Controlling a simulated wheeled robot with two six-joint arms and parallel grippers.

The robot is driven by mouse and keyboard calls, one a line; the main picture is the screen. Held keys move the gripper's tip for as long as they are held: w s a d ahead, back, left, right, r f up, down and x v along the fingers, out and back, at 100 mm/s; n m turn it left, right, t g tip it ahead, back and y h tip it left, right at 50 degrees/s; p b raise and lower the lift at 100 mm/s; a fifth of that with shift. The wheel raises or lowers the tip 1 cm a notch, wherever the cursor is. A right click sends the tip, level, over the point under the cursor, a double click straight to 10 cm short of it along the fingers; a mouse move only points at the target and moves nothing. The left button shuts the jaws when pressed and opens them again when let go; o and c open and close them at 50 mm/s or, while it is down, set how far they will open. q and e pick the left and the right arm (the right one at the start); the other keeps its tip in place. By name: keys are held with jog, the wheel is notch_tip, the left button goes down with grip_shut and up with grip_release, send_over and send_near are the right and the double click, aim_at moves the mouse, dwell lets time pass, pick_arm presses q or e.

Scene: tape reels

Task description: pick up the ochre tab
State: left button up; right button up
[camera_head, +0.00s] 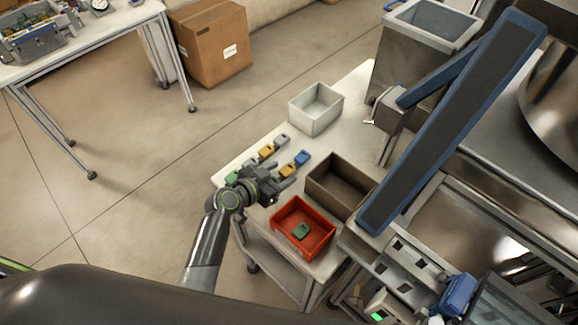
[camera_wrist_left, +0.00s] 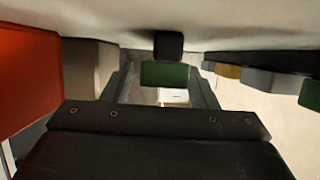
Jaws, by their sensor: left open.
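Two ochre-yellow tabs lie on the white table: one (camera_head: 288,171) just past my left gripper, beside a blue tab (camera_head: 302,157), and one (camera_head: 266,151) in the row farther left. An ochre tab (camera_wrist_left: 228,71) also shows right of the fingers in the left wrist view. My left gripper (camera_head: 283,183) is open, low over the table. In the wrist view a green tab (camera_wrist_left: 165,74) with a dark part shows between its fingers; I cannot tell whether they touch it. The gripper hides this spot in the head view. My right gripper is not in view.
A red bin (camera_head: 279,219) holding a green tab (camera_head: 301,231) and a brown bin (camera_head: 318,184) stand right of the gripper. A pale bin (camera_head: 315,117) stands at the back. Grey (camera_head: 282,140) and green (camera_head: 231,176) tabs lie nearby. A blue-edged bar (camera_head: 455,120) rises at right.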

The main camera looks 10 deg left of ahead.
pick_arm(q)
jog(key=shift+s+a, duration=0.1)
jog(key=shift+w+f, duration=0.1)
jog(key=shift+w, duration=0.1)
jog(key=c, duration=0.9)
jog(key=shift+s, duration=0.1)
jog(key=shift+c, duration=0.7)
